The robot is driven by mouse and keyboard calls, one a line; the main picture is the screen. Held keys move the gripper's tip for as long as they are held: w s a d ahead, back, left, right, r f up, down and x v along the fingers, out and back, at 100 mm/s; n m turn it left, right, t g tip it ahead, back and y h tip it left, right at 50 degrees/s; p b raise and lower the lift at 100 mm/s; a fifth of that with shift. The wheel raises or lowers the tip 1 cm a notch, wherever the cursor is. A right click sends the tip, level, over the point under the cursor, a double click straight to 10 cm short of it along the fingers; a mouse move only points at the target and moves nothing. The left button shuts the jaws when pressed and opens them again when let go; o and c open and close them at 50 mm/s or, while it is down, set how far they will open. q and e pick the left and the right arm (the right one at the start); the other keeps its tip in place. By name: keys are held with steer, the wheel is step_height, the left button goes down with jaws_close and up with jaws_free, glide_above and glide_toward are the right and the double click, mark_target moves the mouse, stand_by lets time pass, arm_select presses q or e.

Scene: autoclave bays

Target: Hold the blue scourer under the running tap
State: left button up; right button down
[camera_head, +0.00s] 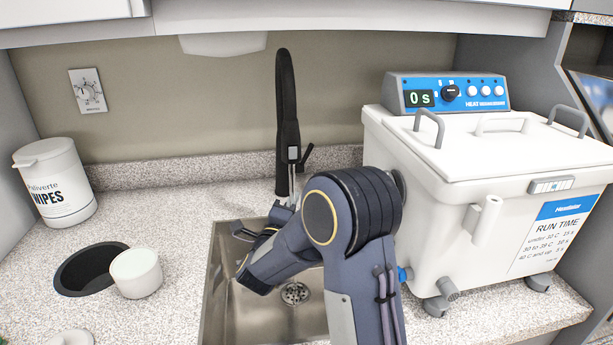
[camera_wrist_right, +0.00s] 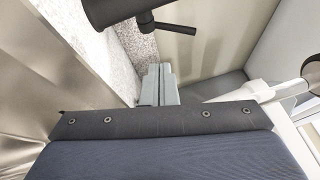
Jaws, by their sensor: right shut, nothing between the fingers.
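The black tap (camera_head: 287,120) stands upright behind the steel sink (camera_head: 215,300), with its spout head hanging toward the basin. The blue scourer is not seen in either view. My right arm reaches over the right side of the sink and partly covers it. In the right wrist view my right gripper (camera_wrist_right: 160,83) is shut and empty. There the dark tap (camera_wrist_right: 120,10) and its side lever show just beyond the fingertips. My left gripper is not in view.
A white heating bath (camera_head: 400,150) with a blue panel reading "0 s" stands right of the sink. A wipes tub (camera_head: 55,180), a dark round counter hole (camera_head: 85,270) and a white cup (camera_head: 136,272) are on the left. The counter between tub and tap is clear.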

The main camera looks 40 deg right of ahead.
mark_target(307, 165)
steer(key=d+r+m+h, duration=0.1)
steer(key=d, duration=0.1)
steer(key=w+d+r+m+g+h+p, duration=0.1)
steer(key=d, duration=0.2)
steer(key=w+d+r+m+g+h+p, duration=0.1)
steer(key=d, duration=0.2)
steer(key=shift+r+h, duration=0.2)
steer(key=shift+h, duration=0.2)
steer(key=w, duration=0.1)
steer(key=w+r+p, duration=0.1)
steer(key=w, duration=0.1)
steer(key=shift+w+d+r+p, duration=0.2)
steer(key=shift+w+d+p, duration=0.1)
steer(key=shift+d, duration=0.1)
steer(key=shift+s, duration=0.1)
